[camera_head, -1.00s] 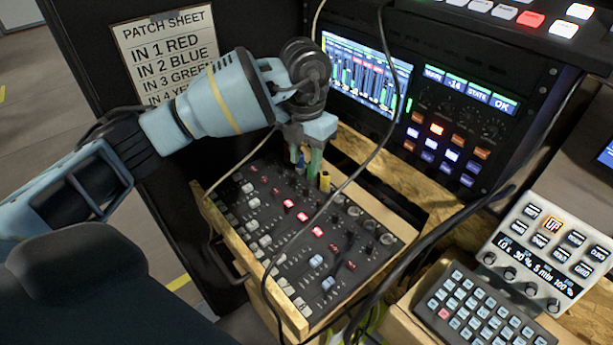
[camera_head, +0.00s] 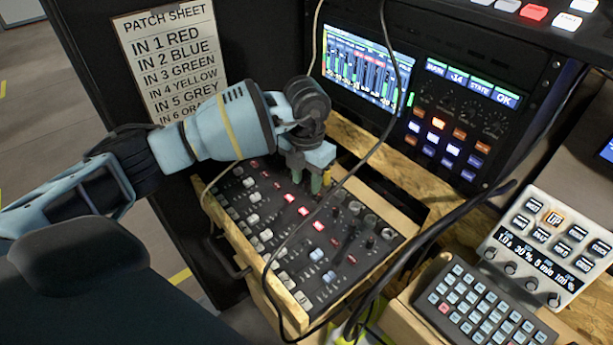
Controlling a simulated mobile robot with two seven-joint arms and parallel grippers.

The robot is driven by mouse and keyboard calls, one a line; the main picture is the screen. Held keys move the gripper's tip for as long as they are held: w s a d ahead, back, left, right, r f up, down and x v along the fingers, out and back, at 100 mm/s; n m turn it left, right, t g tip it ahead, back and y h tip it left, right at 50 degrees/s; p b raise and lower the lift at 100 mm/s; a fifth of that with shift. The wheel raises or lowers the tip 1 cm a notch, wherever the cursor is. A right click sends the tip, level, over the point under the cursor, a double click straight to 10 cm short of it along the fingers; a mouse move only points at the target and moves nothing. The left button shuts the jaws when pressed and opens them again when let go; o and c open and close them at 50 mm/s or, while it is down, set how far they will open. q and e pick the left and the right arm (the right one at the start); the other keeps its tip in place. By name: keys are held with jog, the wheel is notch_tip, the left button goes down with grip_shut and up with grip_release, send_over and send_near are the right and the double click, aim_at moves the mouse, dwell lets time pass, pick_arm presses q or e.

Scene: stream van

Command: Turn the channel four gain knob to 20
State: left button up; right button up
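The mixer (camera_head: 283,237) is a dark panel with rows of small knobs and lit red and white buttons, set in a wooden frame. My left gripper (camera_head: 308,182) points down at the mixer's upper edge, with its green fingertips among the top knobs. The fingers cover the knob there, so I cannot tell which channel it is or whether they grip it. The rack unit's display (camera_head: 457,79) reads -14, with STATE OK at its right. My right gripper is not in view.
A patch sheet (camera_head: 172,66) listing inputs hangs behind my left arm. A meter screen (camera_head: 362,71) stands behind the mixer. Black cables (camera_head: 398,275) cross over and beside the mixer. A keypad (camera_head: 484,305) and a grey control box (camera_head: 545,250) sit at the right.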

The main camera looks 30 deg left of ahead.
pick_arm(q)
jog(key=c, duration=0.7)
grip_shut()
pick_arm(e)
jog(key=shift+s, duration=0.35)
pick_arm(q)
jog(key=shift+m, duration=0.3)
